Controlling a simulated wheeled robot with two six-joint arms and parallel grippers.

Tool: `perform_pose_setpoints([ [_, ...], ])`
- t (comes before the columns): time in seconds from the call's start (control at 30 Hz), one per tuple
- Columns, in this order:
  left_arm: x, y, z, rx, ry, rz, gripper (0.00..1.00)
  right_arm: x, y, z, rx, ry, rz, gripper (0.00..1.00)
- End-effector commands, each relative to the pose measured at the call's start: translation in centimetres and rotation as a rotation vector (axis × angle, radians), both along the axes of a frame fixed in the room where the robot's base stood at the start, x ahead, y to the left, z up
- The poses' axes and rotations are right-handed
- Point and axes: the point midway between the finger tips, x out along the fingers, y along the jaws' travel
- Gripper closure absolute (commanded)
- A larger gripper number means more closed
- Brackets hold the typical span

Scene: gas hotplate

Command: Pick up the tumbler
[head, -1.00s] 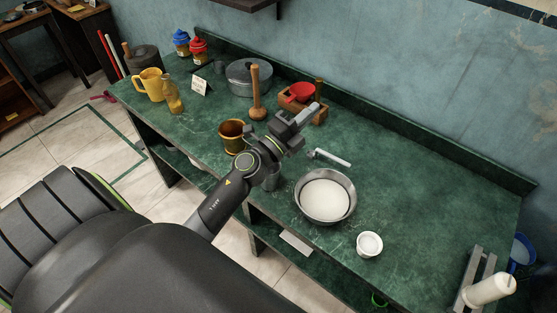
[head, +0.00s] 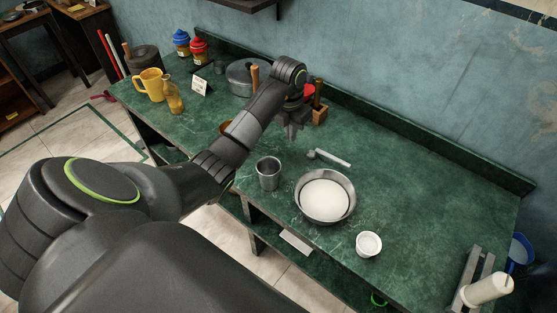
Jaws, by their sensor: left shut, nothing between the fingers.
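The tumbler (head: 268,174), a plain grey metal cup, stands upright on the green counter (head: 410,200), left of a wide metal bowl of white contents (head: 325,196). My left gripper (head: 292,136) points down above the counter, behind and a little right of the tumbler and apart from it. It is shut and empty. My right gripper is not in view.
A white-handled utensil (head: 330,158) lies behind the bowl. A small white cup (head: 368,244) stands in front. A yellow mug (head: 149,85), a bottle (head: 173,95) and a lidded pot (head: 240,77) stand at the left. The counter's right middle is clear.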

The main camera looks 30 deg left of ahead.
Motion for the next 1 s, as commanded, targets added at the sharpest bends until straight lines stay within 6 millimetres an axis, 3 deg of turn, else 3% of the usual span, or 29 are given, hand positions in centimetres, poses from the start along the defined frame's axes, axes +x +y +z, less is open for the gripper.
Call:
perform_pose_setpoints([
  [0.27, -0.4, 0.9, -0.9, 0.045, 0.045, 0.019, 1.0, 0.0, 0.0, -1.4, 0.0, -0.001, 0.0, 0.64],
  [0.87, -0.4, 0.8, -7.9, 0.041, 0.042, 0.018, 1.0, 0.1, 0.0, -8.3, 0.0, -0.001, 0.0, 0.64],
  [1.0, -0.5, 0.8, -10.5, 0.042, 0.045, 0.019, 1.0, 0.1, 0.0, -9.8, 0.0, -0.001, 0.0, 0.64],
])
